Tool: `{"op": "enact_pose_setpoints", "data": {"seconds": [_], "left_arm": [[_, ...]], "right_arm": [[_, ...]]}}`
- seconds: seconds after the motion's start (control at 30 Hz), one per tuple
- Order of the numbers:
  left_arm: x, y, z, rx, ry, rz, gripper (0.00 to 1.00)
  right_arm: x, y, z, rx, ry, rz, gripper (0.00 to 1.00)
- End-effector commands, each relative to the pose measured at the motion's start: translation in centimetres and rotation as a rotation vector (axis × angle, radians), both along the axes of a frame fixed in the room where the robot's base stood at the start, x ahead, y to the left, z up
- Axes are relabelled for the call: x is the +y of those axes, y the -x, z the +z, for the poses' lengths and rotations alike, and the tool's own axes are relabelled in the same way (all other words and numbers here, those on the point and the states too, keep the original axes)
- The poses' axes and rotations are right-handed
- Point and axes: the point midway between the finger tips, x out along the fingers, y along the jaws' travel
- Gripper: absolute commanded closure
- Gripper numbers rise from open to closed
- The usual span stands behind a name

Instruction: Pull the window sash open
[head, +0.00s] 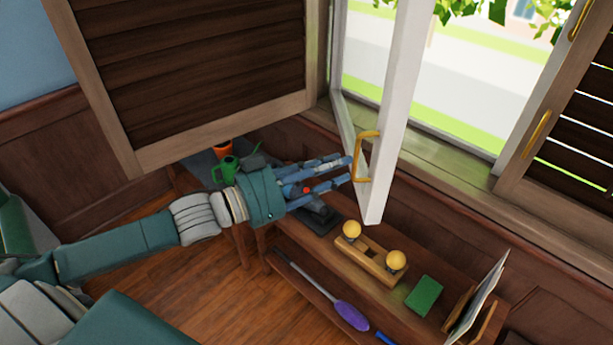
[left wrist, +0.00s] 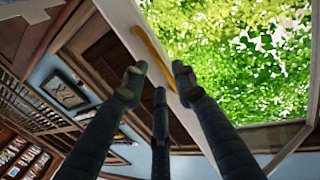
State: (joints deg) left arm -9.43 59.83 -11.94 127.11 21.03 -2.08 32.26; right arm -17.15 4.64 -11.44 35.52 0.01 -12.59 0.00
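The white window sash (head: 388,130) is swung inward, away from its frame, with its free edge toward me. A yellow handle (head: 366,157) is fixed on it near the lower corner. My left gripper (head: 345,171) is just left of the handle, its fingers apart and pointing at it. In the left wrist view the sash (left wrist: 135,35) and the handle (left wrist: 153,55) lie beyond the spread fingers (left wrist: 160,85). Nothing is seen between the fingers. I cannot tell whether a fingertip touches the sash. My right gripper is not in view.
A slatted wooden shutter (head: 205,70) hangs open at the left, above my left arm. Another shutter (head: 575,130) stands at the right.

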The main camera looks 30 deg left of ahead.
Motion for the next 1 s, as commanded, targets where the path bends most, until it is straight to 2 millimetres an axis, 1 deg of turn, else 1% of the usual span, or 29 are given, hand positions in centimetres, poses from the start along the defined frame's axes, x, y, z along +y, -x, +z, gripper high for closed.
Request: {"op": "enact_pose_setpoints", "data": {"seconds": [0.03, 0.2, 0.5, 0.7, 1.0], "left_arm": [[0.4, 0.7, -0.3, 0.007, -0.001, 0.001, 0.72], [1.7, 2.4, -0.3, 0.006, -0.001, 0.001, 0.72], [3.4, 4.7, -0.1, 0.003, 0.001, 0.0, 0.72], [3.8, 5.2, 0.0, 0.001, 0.0, 0.0, 0.72], [3.9, 5.3, 0.0, 0.0, 0.001, 0.0, 0.72]], "right_arm": [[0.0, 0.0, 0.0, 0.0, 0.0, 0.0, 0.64], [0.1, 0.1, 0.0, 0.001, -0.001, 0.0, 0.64], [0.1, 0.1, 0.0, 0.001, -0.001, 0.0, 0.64], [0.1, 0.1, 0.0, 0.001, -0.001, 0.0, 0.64], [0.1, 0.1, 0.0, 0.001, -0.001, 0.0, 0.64]]}}
